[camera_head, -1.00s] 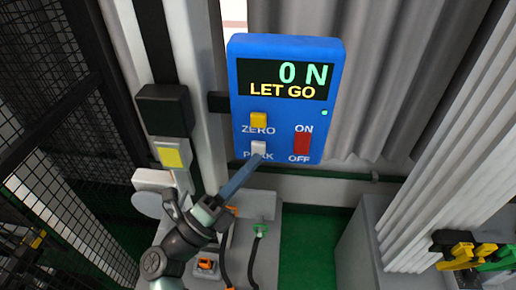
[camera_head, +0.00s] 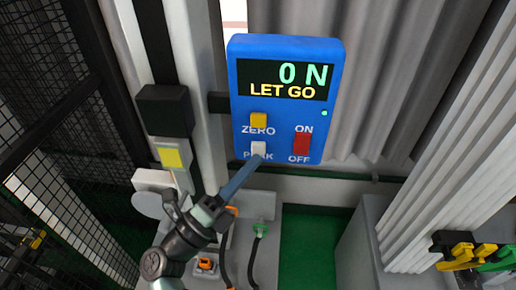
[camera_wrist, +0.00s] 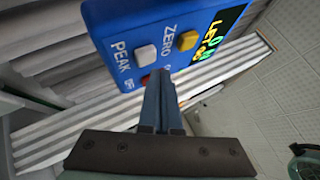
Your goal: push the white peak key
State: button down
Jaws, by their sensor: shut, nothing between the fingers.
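The white peak key (camera_head: 258,147) is on the lower left of the blue box (camera_head: 276,143), above the partly covered word PEAK. It also shows in the wrist view (camera_wrist: 146,55). My gripper (camera_head: 259,158) is shut and empty, its tips just below the key and over part of the label. In the wrist view my fingertips (camera_wrist: 158,74) are close beside the key; I cannot tell whether they touch the box. The key looks uncovered. The display (camera_head: 286,79) reads "0 N" and "LET GO".
The yellow zero key (camera_head: 258,120) sits directly above the white key. A red ON/OFF switch (camera_head: 301,144) is to its right. A black mesh fence (camera_head: 60,90) stands at left. Yellow and black clamps (camera_head: 465,252) are at lower right.

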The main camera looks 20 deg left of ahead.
dwell(0.6)
jog(key=shift+w+a+b, duration=0.1)
jog(key=shift+w+b, duration=0.3)
jog(key=shift+w, duration=0.05)
jog(key=shift+w+a+b, duration=0.15)
jog(key=shift+w+b, duration=0.2)
jog(key=shift+w, duration=0.1)
dwell(0.6)
jog(key=shift+s, duration=0.1)
jog(key=shift+s+d+p, duration=0.25)
jog(key=shift+s+p, duration=0.05)
jog(key=shift+s, duration=0.5)
jog(key=shift+s+d+p, duration=0.25)
jog(key=shift+s, duration=0.55)
jog(key=shift+s+d+p, duration=0.2)
jog(key=shift+s+p, duration=0.05)
jog(key=shift+s, duration=0.55)
jog(key=shift+s+d+p, duration=0.25)
jog(key=shift+s, duration=0.55)
